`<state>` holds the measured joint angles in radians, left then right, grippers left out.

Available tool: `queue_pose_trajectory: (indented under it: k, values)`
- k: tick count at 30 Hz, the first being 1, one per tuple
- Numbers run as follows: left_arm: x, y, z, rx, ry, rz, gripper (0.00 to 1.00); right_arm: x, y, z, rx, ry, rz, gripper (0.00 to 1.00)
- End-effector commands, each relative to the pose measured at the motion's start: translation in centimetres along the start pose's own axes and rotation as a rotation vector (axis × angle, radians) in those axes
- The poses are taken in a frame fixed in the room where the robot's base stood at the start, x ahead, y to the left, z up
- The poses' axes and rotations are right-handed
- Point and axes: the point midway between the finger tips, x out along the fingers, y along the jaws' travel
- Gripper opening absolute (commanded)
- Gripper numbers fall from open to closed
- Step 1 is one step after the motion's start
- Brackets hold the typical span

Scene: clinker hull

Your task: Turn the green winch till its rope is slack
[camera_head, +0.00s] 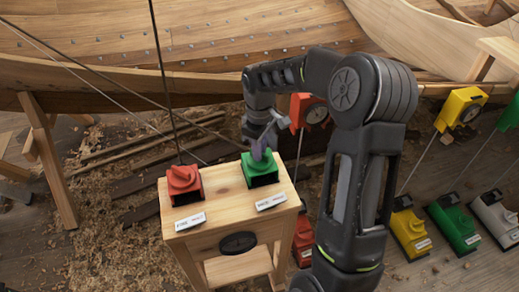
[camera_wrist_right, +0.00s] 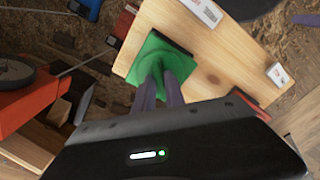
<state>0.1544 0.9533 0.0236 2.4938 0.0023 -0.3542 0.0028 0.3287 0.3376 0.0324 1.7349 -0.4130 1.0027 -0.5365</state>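The green winch (camera_head: 260,172) sits on top of a wooden stand (camera_head: 228,208), to the right of a red winch (camera_head: 184,184). A dark rope (camera_head: 110,82) runs from the upper left toward the green winch and looks fairly straight. My right gripper (camera_head: 261,149) is at the top of the green winch, pointing down. In the right wrist view, its two fingers (camera_wrist_right: 160,92) stand on either side of the raised grip of the green winch (camera_wrist_right: 158,58), apparently closed on it. My left gripper is out of view.
A label (camera_head: 271,201) lies before the green winch, another (camera_head: 190,221) before the red one. Yellow (camera_head: 411,232), green (camera_head: 454,226) and grey (camera_head: 494,217) units stand on the floor at right. The wooden hull (camera_head: 200,50) is behind; shavings cover the floor.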

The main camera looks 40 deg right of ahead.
Motion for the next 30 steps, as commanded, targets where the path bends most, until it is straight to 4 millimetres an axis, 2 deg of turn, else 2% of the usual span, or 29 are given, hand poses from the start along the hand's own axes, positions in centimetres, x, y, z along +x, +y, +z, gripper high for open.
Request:
queue_pose_trajectory:
  k: [1,6,17,30]
  values:
    - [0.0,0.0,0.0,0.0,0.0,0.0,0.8,0.0,0.0,0.0,0.001,0.0,0.0,0.2]
    - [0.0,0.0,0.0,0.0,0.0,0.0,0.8,0.0,0.0,0.0,0.001,0.0,0.0,0.33]
    - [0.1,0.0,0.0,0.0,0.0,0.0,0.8,-0.6,0.0,0.0,0.001,0.001,0.001,0.33]
    - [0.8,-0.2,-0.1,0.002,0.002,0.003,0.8,-6.9,0.1,-0.1,0.001,0.002,0.002,0.33]
